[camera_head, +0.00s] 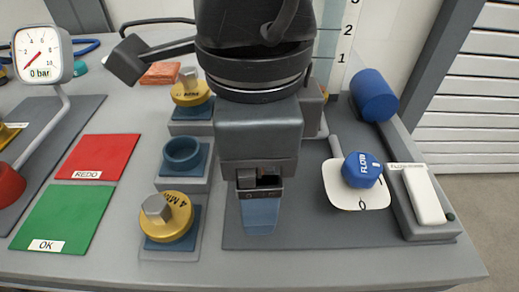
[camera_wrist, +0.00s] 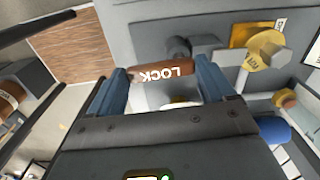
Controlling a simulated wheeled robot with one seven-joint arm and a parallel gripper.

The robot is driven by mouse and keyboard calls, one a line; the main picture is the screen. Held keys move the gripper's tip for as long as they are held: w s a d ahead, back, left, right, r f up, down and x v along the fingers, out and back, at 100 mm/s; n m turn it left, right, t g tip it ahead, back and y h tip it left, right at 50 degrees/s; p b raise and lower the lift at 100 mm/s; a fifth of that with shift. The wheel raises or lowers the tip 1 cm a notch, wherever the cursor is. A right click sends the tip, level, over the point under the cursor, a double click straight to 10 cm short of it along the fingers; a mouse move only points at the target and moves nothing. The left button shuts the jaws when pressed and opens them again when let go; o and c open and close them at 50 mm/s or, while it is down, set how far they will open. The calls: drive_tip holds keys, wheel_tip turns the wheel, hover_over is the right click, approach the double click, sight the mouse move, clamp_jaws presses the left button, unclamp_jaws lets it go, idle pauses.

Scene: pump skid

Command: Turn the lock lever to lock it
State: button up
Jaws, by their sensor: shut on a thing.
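The lock lever (camera_wrist: 160,74) shows in the wrist view as a brown handle with white LOCK lettering, upside down in that picture. It lies between the two blue fingers of my gripper (camera_wrist: 163,88), which is shut on it. In the camera_head view my gripper (camera_head: 260,212) points down at the grey skid plate, right of the dark blue ring and the yellow cap. The lever is hidden behind my gripper and arm there, so its angle on the skid is not clear.
A blue FLOW knob (camera_head: 362,169) on a white dial stands to the right, beside a white rocker in a grey box (camera_head: 424,205). A yellow cap (camera_head: 166,217) and a dark blue ring (camera_head: 183,154) stand left. Green OK (camera_head: 57,218) and red REDO (camera_head: 98,157) mats lie farther left.

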drive_tip(key=shift+a+m+b, duration=0.1)
drive_tip(key=shift+m+b, duration=0.25)
drive_tip(key=shift+m, duration=0.15)
drive_tip(key=o, duration=0.9)
drive_tip(key=shift+r, duration=0.1)
wheel_tip(320, 180, up, 8)
drive_tip(key=shift+f+p, duration=0.2)
drive_tip(key=shift+p, duration=0.2)
